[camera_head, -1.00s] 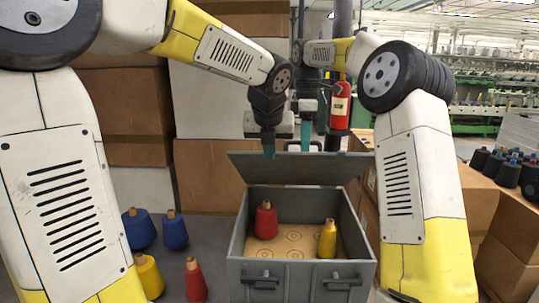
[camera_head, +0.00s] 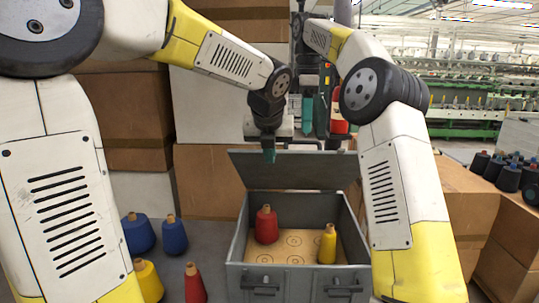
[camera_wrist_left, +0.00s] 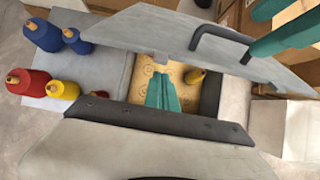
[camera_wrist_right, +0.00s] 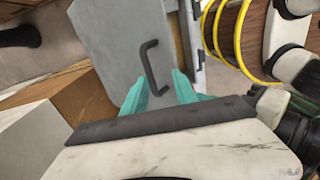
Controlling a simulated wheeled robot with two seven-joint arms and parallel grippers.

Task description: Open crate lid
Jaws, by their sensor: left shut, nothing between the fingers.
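The grey crate (camera_head: 246,225) stands with its lid (camera_head: 290,170) raised and leaning at the back. A red spool (camera_head: 266,226) and a yellow spool (camera_head: 327,245) stand inside. My left gripper (camera_head: 269,155) is shut and empty, in front of the lid's top edge; contact with the lid is unclear. Its closed fingers (camera_wrist_left: 160,78) also show in the left wrist view, on the crate side of the lid. My right gripper (camera_wrist_right: 157,78) is open behind the lid, its fingers spread near the dark lid handle (camera_wrist_right: 150,68), apparently not gripping it.
Blue, yellow and red spools (camera_head: 138,232) stand on the grey surface left of the crate. Cardboard boxes (camera_head: 210,180) are stacked behind, with more at right (camera_head: 462,205). Dark spools (camera_head: 507,178) stand on a box at far right. Yellow hoses (camera_wrist_right: 238,40) run beside my right wrist.

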